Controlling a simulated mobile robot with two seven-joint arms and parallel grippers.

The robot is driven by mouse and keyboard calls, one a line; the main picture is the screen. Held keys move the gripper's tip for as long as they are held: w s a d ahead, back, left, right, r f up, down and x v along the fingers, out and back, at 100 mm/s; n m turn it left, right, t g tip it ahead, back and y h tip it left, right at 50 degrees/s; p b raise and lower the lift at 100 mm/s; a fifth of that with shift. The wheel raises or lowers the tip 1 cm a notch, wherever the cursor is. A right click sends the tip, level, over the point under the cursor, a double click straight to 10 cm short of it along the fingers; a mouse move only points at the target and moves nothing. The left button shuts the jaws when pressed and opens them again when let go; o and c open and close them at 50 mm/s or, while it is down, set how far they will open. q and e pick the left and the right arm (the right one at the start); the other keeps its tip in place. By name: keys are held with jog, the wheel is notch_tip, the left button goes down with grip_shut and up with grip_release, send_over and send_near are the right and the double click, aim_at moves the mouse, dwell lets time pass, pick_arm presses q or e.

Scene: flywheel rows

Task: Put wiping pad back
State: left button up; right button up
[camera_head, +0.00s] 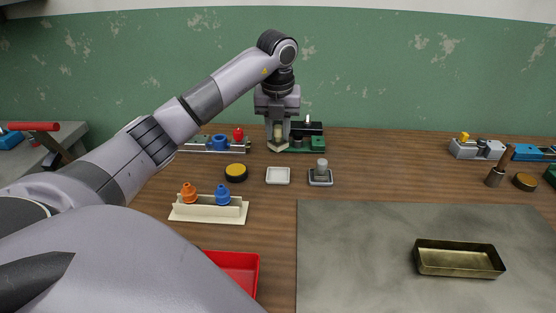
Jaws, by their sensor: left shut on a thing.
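My left gripper (278,128) reaches in from the left and points down at the back of the table. It is shut on a small pale beige thing with an upright handle and a flat base, which looks like the wiping pad (278,147). The pad appears just behind the empty white square tray (278,176); its exact height above the table is hard to tell. My right gripper is not in view.
A grey block with a knob (320,174) stands right of the white tray, and a black-yellow round tin (236,173) left of it. Green fixtures (305,140) stand close behind the gripper. A cream rack (208,211), red bin (236,268) and brass tray (459,260) are nearer.

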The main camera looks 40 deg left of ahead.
aim_at(278, 131)
pick_arm(q)
notch_tip(278, 131, down, 8)
jog(key=shift+f, duration=0.1)
dwell(0.4)
jog(key=shift+f, duration=0.15)
jog(key=o, duration=0.9)
jog(key=shift+o, duration=0.2)
jog(key=r, duration=0.4)
jog(key=s+r, duration=0.1)
jog(key=r, duration=0.3)
jog(key=d+r, duration=0.1)
jog(key=r, duration=0.3)
jog(key=shift+s+d+r, duration=0.1)
jog(key=shift+s+r, duration=0.05)
jog(key=shift+s+d, duration=0.1)
